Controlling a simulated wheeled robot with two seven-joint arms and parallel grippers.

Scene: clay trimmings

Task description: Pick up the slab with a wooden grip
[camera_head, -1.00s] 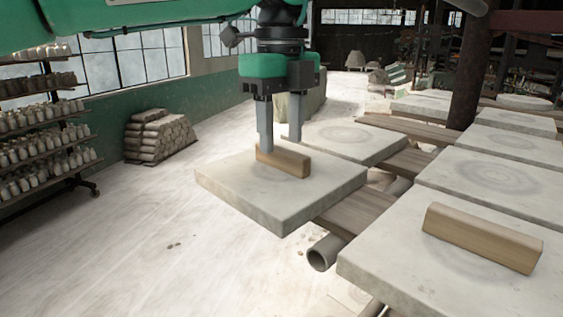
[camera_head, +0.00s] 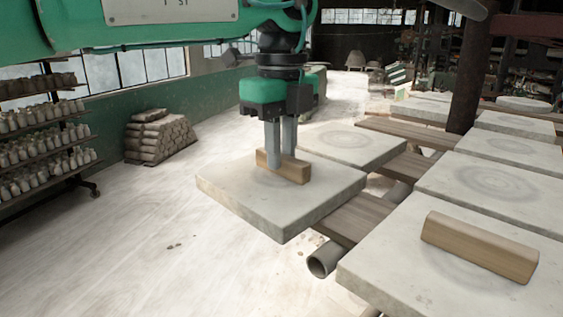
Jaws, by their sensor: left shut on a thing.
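A square pale slab (camera_head: 235,190) with a wooden grip (camera_head: 294,172) on its top lies at the near left end of the plank frame. My left gripper (camera_head: 281,158) is above this slab, pointing down, with its fingers shut on the wooden grip. A second slab (camera_head: 400,265) with a longer wooden grip (camera_head: 480,246) lies at the lower right. My right gripper is out of view.
Several more slabs without grips, such as one behind (camera_head: 352,142) and one at right (camera_head: 495,185), lie along wooden planks (camera_head: 355,216). A pipe (camera_head: 322,262) sticks out below. A dark post (camera_head: 468,80) stands among them. Stacked sacks (camera_head: 160,137) and a shelf rack (camera_head: 45,140) stand left.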

